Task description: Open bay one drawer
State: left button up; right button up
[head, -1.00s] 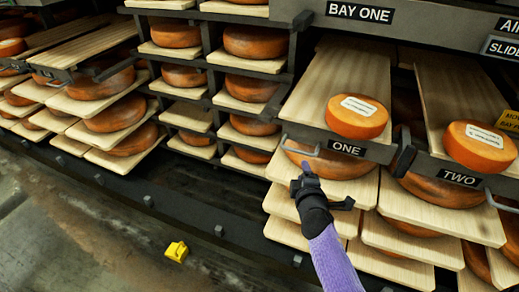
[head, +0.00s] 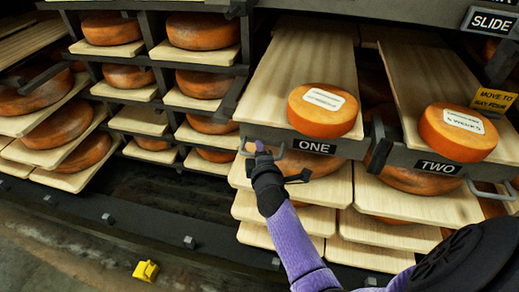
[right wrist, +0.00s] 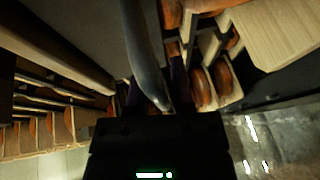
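The bay one drawer is a pale wooden board (head: 300,75) with a dark front labelled ONE (head: 314,147). An orange cheese wheel (head: 322,112) with a white label sits on it. Its grey bar handle (right wrist: 143,50) is at the left of the front, partly hidden by my gripper in the head view. My right gripper (head: 262,150) is at this handle. In the right wrist view the handle runs down between the two fingers (right wrist: 154,95), which stand apart with a gap beside the bar. My left gripper is not in view.
Drawer TWO (head: 438,167) with its own cheese (head: 458,132) stands to the right. Shelves of cheese wheels (head: 204,84) fill the left. More boards lie below drawer one. A yellow object (head: 146,270) is on the floor, which is clear at lower left.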

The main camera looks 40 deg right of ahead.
grip_shut()
dwell(0.5)
dwell(0.6)
